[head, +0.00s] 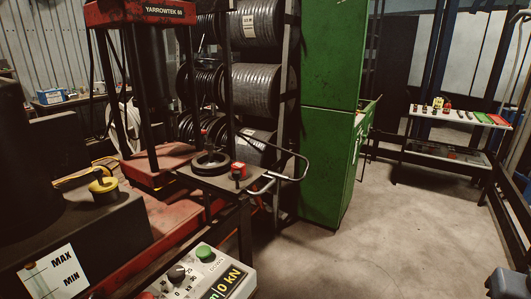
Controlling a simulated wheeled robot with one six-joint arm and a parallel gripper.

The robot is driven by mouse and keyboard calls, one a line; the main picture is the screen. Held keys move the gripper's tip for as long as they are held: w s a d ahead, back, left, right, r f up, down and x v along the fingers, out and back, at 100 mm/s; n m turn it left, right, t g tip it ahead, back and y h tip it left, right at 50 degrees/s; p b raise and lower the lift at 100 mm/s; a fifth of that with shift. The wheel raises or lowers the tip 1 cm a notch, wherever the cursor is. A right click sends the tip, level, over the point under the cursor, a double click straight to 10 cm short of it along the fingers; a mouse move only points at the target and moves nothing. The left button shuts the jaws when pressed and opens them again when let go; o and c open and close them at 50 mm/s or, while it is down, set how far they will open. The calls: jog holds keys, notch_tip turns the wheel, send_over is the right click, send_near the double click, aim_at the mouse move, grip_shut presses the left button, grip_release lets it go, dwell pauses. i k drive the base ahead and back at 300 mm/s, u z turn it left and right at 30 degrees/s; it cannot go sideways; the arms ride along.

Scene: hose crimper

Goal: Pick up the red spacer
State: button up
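A small red cylinder-like piece (238,171), which looks like the red spacer, stands on a small dark side table (212,181) beside the red press. It is at the right part of the table top, to the right of a dark round ring (210,163). It seems upright; its fine shape is too small to tell.
The red press (150,165) stands left, with a control box (205,272) in front. A bent metal handle (285,177) reaches right of the side table. A green cabinet (330,130) stands behind. A bench (430,115) with small parts is far right. Floor (380,240) is clear.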

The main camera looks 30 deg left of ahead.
aim_at(240, 166)
jog(key=i, duration=1.35)
jog(key=u, duration=1.3)
